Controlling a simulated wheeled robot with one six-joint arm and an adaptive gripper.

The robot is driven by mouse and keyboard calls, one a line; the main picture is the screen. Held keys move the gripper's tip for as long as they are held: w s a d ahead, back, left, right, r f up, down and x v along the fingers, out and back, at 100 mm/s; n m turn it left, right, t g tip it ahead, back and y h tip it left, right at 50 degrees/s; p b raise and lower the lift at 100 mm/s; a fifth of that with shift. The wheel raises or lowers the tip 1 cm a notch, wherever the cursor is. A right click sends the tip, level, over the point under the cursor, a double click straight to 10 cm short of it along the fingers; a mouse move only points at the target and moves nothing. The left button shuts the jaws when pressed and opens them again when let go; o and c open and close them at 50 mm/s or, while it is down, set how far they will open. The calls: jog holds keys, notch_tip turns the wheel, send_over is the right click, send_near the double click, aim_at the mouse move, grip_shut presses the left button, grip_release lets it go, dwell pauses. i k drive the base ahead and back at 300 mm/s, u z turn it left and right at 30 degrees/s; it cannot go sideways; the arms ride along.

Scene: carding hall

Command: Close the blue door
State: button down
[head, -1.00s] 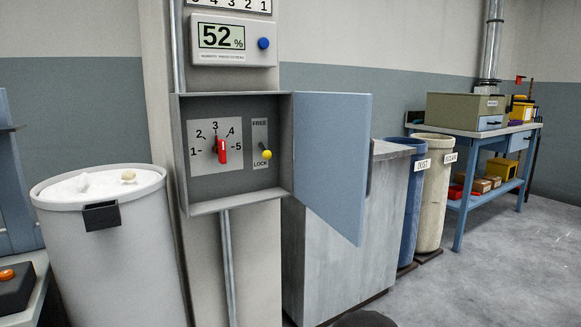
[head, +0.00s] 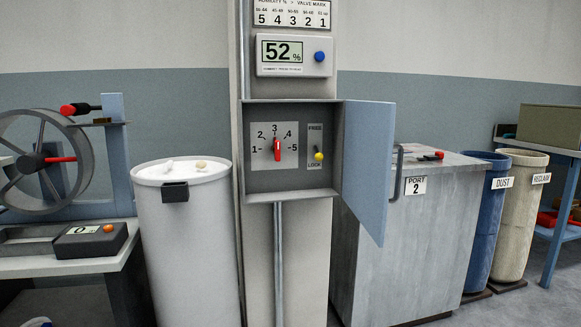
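The blue door (head: 367,165) stands open on the right side of a grey wall box (head: 247,150). It is hinged at the box's right edge and swings out toward me and to the right. Inside the box, a dial numbered 1 to 5 has a red pointer (head: 277,149) at about 3. Beside it a yellow-knobbed lever (head: 319,157) sits at the lower part of its FREE/LOCK plate, near LOCK. My gripper is not in view.
A display (head: 292,55) reading 52% is above the box. A white bin (head: 190,240) stands left of the post. A grey cabinet (head: 390,255) marked PORT 2 stands behind the door. Blue (head: 487,225) and cream (head: 518,220) bins stand further right.

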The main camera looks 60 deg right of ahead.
aim_at(369, 145)
jog(key=u, duration=0.75)
jog(key=k, duration=1.75)
jog(key=z, duration=1.8)
jog(key=i, duration=0.5)
